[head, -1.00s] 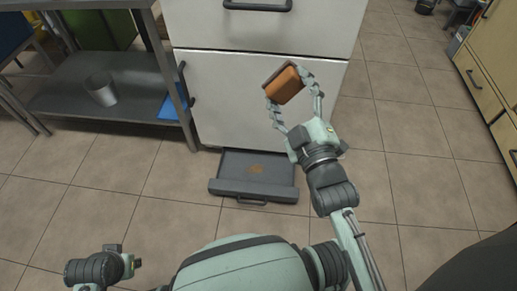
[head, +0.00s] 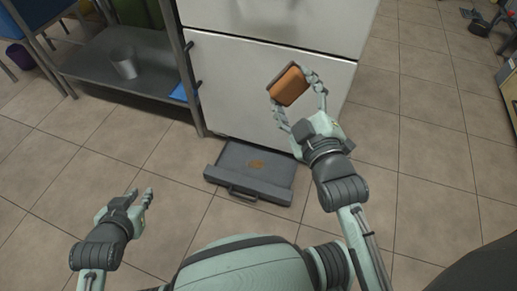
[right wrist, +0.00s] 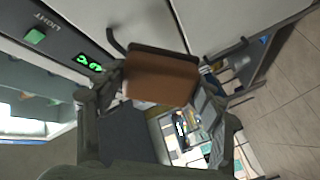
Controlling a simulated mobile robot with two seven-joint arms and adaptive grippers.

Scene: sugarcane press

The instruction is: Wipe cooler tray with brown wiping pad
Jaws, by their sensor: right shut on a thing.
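The brown wiping pad (head: 289,86) is held between the fingers of my right gripper (head: 297,98), raised in front of the white cooler. The pad also shows in the right wrist view (right wrist: 160,80), between the fingertips. The grey cooler tray (head: 228,158) is pulled out at the floor below the cooler, with a handle at its front. A brown stain (head: 257,164) lies on the tray's surface. The pad is well above the tray and apart from it. My left gripper (head: 141,197) is at the lower left, over the floor, with its fingers apart and nothing between them.
The white cooler (head: 240,90) stands behind the tray. A metal shelf rack (head: 90,75) with a metal cup (head: 123,64) and a blue item (head: 180,92) is left of it.

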